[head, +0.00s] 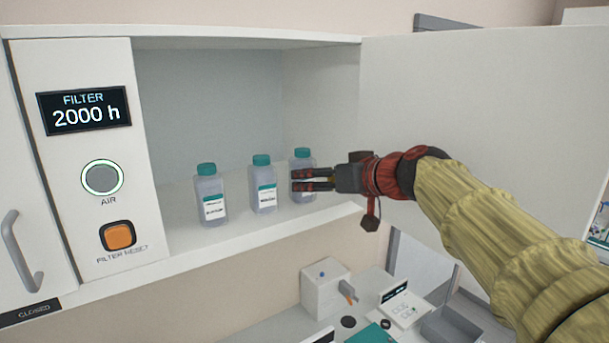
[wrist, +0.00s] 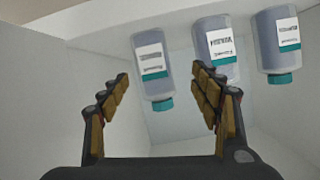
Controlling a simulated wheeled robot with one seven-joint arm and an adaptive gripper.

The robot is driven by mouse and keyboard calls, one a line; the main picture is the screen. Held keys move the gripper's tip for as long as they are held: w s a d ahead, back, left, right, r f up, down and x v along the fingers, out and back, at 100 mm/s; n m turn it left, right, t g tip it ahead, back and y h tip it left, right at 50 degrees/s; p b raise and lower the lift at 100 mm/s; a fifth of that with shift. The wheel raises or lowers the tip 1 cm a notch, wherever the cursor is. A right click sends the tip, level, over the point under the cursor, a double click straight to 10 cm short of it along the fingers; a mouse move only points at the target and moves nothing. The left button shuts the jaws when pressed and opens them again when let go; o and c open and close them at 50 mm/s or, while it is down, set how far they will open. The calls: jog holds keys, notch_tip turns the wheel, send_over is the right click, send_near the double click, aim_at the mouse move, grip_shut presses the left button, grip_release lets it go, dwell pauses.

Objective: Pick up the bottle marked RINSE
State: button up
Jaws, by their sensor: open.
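Three translucent bottles with teal caps stand upright in a row on the open cabinet shelf: a left bottle (head: 211,196), a middle bottle (head: 262,186) and a right bottle (head: 302,157). Their white labels are too small and blurred to read, so I cannot tell which is RINSE. My gripper (head: 297,180) is open and empty, and its fingers overlap the right bottle in the head view. The wrist view is upside down: one bottle (wrist: 152,70) lies ahead between the fingers (wrist: 160,80), and the other two are to its right.
The shelf board (head: 235,235) has a free front strip. The open cabinet door (head: 460,130) stands at the right, behind my arm. A panel with a filter display (head: 84,111) and buttons is at the left. A counter with a white box (head: 325,291) lies below.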

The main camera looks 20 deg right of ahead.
aim_at(302, 159)
jog(key=w+p, duration=0.1)
jog(key=w, duration=0.1)
jog(key=w+a+n+p, duration=0.1)
jog(key=w, duration=0.2)
jog(key=w+n+p, duration=0.1)
jog(key=w, duration=0.1)
jog(key=shift+w+a+f+t, duration=0.2)
jog(key=shift+w+a+t, duration=0.1)
jog(key=shift+w, duration=0.1)
jog(key=shift+s, duration=0.15)
jog(key=shift+c, duration=1)
jog(key=c, duration=1.2)
